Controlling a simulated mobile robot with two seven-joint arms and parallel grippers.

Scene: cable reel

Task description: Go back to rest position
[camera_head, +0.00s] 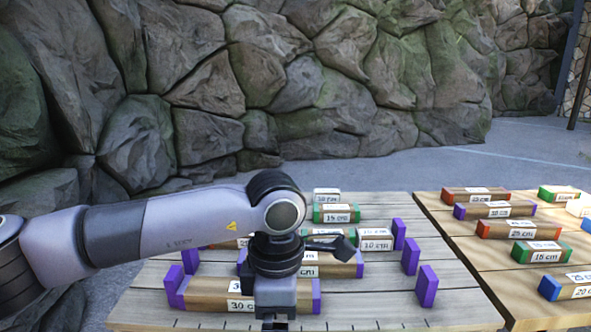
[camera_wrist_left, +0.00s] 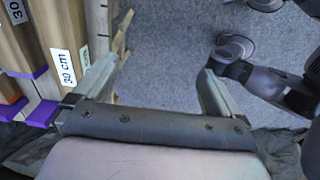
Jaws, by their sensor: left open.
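My left arm reaches in from the left in the head view, over the near wooden table (camera_head: 385,300). My left gripper (camera_head: 275,318) points down at the table's front edge and hides part of the blocks behind it. In the left wrist view my left gripper (camera_wrist_left: 158,75) is open, with only grey floor between its fingers. The 30 cm block (camera_wrist_left: 62,68) lies to the left of the fingers, apart from the space between them. My right gripper is not in view.
Purple-ended 30 cm block (camera_head: 205,295), 10 cm block (camera_head: 375,244) and green-ended 15 cm block (camera_head: 335,214) lie on the near table. Purple uprights (camera_head: 427,287) stand at its right. A second table (camera_head: 475,250) holds several labelled blocks. A rock wall (camera_head: 330,90) rises behind.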

